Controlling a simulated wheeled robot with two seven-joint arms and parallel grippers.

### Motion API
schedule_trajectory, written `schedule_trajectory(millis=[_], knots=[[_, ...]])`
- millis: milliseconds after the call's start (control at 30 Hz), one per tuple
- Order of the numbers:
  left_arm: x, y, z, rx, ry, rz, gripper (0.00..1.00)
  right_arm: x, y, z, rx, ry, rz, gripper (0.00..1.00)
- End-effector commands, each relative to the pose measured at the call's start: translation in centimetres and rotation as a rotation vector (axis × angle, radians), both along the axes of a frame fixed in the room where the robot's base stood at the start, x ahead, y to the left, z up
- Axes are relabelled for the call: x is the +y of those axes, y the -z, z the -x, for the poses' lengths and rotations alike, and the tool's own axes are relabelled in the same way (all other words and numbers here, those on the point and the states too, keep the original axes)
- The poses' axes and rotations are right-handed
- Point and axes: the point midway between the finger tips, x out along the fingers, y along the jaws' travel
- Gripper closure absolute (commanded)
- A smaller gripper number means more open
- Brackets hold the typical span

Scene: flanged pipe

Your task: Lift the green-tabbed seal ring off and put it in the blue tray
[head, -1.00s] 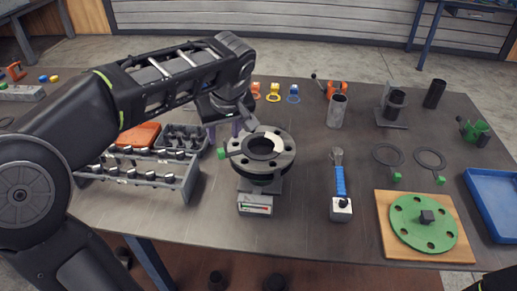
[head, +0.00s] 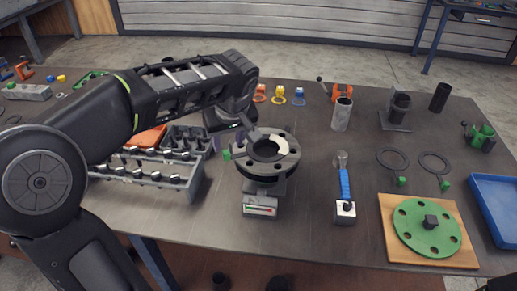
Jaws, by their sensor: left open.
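The flanged pipe (head: 287,163) stands upright on a small stand left of the table's middle, with a grey bolt-holed top face. A green tab (head: 227,154) sticks out at its left side; the seal ring it belongs to is mostly hidden at the flange. My left gripper (head: 250,133) is open at the flange's back left edge, pointing down. Its fingers are dark and partly hidden by my wrist, so I cannot tell whether they touch the flange. The blue tray (head: 486,180) lies at the right edge of the table and its visible part is empty. My right gripper is out of view.
Two dark rings with green tabs (head: 392,158) (head: 434,163) lie right of a blue-handled tool (head: 345,185). A green flange disc (head: 410,232) lies on a wooden board (head: 393,250). A grey rack (head: 190,185) stands left of the pipe. Metal cylinders stand at the back right.

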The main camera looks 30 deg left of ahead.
Motion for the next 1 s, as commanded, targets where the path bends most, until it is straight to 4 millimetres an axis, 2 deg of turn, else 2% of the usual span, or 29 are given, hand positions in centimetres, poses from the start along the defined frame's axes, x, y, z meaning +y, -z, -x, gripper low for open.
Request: schedule_trajectory(millis=[167, 367, 967, 1000], knots=[[0.8, 2.1, -0.2, 0.006, -0.002, 0.002, 0.58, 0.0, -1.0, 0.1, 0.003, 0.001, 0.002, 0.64], [1.5, 4.3, -0.8, 0.003, -0.001, 0.001, 0.58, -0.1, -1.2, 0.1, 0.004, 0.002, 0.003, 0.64], [1.5, 4.4, -0.9, 0.001, 0.000, 0.001, 0.58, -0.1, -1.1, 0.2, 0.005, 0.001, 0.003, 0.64], [1.5, 4.4, -0.9, 0.001, 0.000, 0.001, 0.61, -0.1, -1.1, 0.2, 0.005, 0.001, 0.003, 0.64]])
